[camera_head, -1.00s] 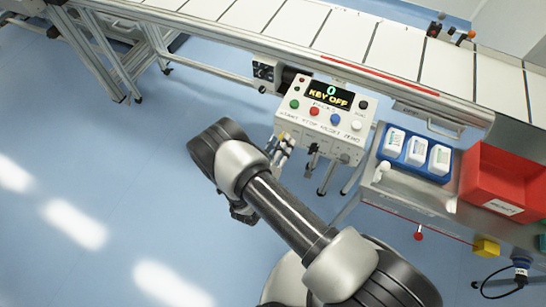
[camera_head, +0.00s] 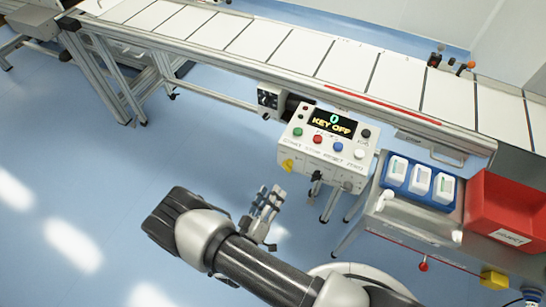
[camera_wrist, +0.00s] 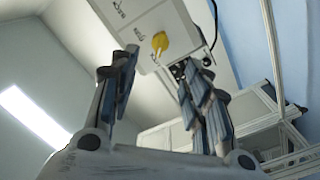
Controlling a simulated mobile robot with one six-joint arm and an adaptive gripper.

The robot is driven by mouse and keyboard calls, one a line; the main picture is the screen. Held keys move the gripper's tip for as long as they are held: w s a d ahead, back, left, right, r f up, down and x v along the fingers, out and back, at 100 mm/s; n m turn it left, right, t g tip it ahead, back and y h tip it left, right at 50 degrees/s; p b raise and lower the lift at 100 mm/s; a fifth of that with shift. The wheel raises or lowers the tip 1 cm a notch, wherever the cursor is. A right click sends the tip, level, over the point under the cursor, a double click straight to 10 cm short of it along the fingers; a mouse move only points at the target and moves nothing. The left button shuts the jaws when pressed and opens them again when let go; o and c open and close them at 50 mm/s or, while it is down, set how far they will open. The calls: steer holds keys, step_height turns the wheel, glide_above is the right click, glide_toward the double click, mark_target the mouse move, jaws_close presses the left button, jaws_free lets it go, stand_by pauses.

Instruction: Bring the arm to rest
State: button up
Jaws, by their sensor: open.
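My gripper (camera_head: 268,203) is open and empty in the head view, below and left of the control box (camera_head: 328,135), apart from it. My arm reaches in from the bottom of the picture. In the wrist view my gripper's two fingers (camera_wrist: 160,90) stand apart with nothing between them.
A conveyor (camera_head: 290,50) with white panels runs behind the box. To the right, a blue tray (camera_head: 432,199) holds white containers beside a red bin (camera_head: 500,232). A yellow block (camera_head: 494,279) and a red knob (camera_head: 423,267) sit below. The blue floor at left is clear.

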steer(key=w+a+r+m+g+y, duration=0.45)
steer(key=w+a+r+g, duration=0.2)
steer(key=w+r, duration=0.45)
steer(key=w+r+y, duration=0.3)
steer(key=r, duration=0.6)
steer(key=s+d+r+g+y, duration=0.1)
steer(key=s+d+r, duration=0.2)
steer(key=r, duration=0.3)
steer(key=s+d+r+g+y, duration=0.1)
steer(key=s+d+r+g, duration=0.15)
steer(key=r, duration=0.45)
steer(key=s+d+r+g+h, duration=0.1)
steer(key=s+d+r, duration=0.1)
steer(key=s+d, duration=0.8)
steer(key=s+d+r+g+h, duration=0.1)
steer(key=s+d+r+h, duration=0.1)
steer(key=s+d, duration=0.8)
steer(key=s+r, duration=0.1)
steer(key=s, duration=0.2)
steer(key=shift+s+r+m, duration=0.25)
steer(key=shift+s+m, duration=0.1)
steer(key=shift+c, duration=0.5)
